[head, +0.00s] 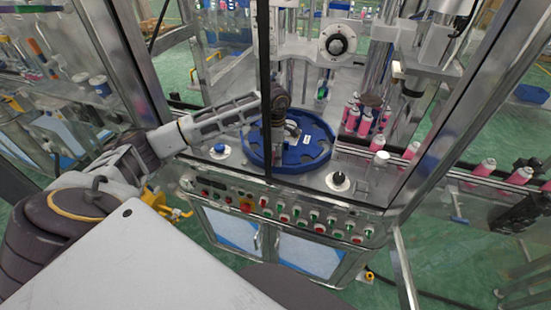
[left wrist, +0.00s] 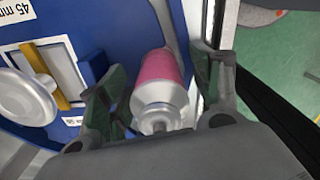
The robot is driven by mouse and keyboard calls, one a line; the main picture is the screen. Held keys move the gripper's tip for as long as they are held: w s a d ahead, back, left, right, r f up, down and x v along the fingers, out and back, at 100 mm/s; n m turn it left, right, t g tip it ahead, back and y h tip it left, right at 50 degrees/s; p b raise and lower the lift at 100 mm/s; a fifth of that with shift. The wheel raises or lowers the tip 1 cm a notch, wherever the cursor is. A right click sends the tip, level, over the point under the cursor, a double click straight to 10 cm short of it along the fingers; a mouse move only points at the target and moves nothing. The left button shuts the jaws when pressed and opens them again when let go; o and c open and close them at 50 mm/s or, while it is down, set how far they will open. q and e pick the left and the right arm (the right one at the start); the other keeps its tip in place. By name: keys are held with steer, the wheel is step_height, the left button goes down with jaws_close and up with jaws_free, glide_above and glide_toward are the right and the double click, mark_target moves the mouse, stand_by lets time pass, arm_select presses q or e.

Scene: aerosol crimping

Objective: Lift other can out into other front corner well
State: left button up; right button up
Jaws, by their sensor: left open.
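A pink can with a silver shoulder and a narrow top (left wrist: 160,90) stands between the fingers of my left gripper (left wrist: 160,72) in the left wrist view. The fingers are open, one on each side, with a gap showing by the right finger. In the head view my left gripper (head: 278,125) is over the blue round dial (head: 312,158), pointing down, and it hides the can there. The dial's blue surface also shows in the left wrist view (left wrist: 108,22). My right gripper is not in view.
At the deck's front corners are a blue-topped round piece (head: 219,149) and a pale ring with a dark centre (head: 338,181). Several pink cans (head: 362,122) stand at the right. A dark frame post (head: 264,60) rises in front of the dial. A button panel (head: 300,217) lines the front.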

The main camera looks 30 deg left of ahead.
arm_select(q)
steer(key=c, duration=1.1)
steer(key=shift+r, duration=0.15)
steer(key=shift+r+b, duration=1.05)
steer(key=shift+r, duration=3.85)
